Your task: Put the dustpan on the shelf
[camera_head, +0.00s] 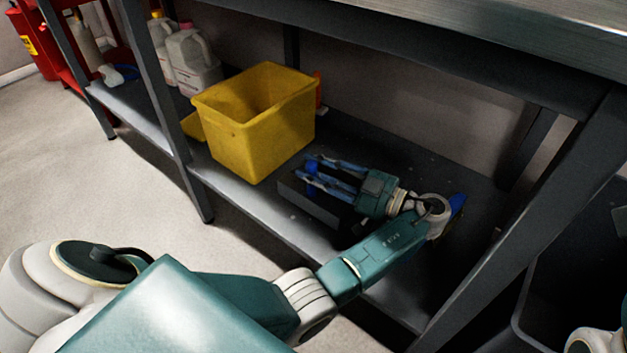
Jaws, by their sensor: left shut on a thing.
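My left gripper (309,170) reaches in over the lower shelf (250,207) of the metal bench, its fingers pointing left. It is shut on a dark grey, flat-sided thing (312,202) that looks like the dustpan. The dustpan is at the shelf's front edge, just right of the yellow bin. The fingers and wrist cover part of it, and I cannot tell whether it rests on the shelf or is held just above it. My right gripper is not in view.
A yellow bin (262,137) stands left of the gripper. Pale jugs (192,62) stand farther left. A small blue thing (457,203) is partly hidden behind my left wrist. Bench legs (165,110) and the worktop (480,30) bound the opening. A dark bin (570,290) stands at right.

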